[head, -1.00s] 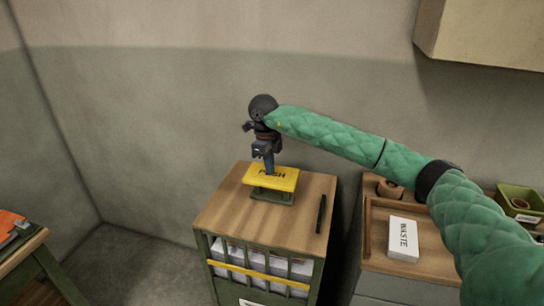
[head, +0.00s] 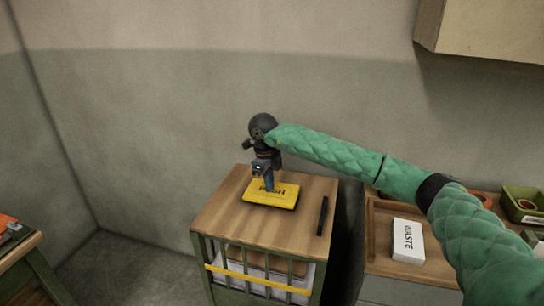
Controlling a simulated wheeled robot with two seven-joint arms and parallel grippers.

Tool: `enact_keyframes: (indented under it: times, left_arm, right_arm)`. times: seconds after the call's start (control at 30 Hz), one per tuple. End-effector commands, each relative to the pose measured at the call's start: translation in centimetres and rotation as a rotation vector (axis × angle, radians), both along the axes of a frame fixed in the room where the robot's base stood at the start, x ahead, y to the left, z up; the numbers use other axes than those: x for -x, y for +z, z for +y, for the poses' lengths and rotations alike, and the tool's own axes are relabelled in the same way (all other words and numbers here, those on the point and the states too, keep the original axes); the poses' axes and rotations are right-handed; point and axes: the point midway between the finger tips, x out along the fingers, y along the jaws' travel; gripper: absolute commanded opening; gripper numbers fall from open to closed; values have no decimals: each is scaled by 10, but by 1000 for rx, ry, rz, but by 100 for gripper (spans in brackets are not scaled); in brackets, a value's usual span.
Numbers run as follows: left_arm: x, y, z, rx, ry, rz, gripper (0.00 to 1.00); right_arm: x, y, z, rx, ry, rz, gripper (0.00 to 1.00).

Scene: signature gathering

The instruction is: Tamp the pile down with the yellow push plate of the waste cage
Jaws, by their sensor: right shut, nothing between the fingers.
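The yellow push plate (head: 283,198) lies low on the wooden top of the waste cage (head: 222,222), with its green support hidden beneath it. My right gripper (head: 269,188) is shut and empty, pointing down with its fingertips on the plate and covering part of its lettering. Through the cage's front bars the pile (head: 262,285) of pale paper shows low behind the yellow strip, with a brown board above it. My left gripper is not in view.
A black pen-like item (head: 322,215) lies on the cage top at the right. A white block marked WASTE (head: 408,241) lies in a wooden tray on the counter at right, beside a green bin (head: 521,204). A table corner (head: 22,248) stands at left.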

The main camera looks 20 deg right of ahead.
Motion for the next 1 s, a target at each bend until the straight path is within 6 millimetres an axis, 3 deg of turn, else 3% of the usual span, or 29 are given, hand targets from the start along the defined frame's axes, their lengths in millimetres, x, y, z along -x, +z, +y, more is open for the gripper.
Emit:
enact_keyframes:
  times: [0.3, 0.73, 1.0]
  left_arm:
    - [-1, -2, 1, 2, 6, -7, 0]
    - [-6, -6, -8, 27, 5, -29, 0]
    - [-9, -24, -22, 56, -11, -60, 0]
  right_arm:
    - [-21, 10, 20, -1, 0, -2, 0]
    - [-21, 10, 20, -1, 0, -2, 0]
    - [-25, 54, 23, -3, 0, -4, 0]
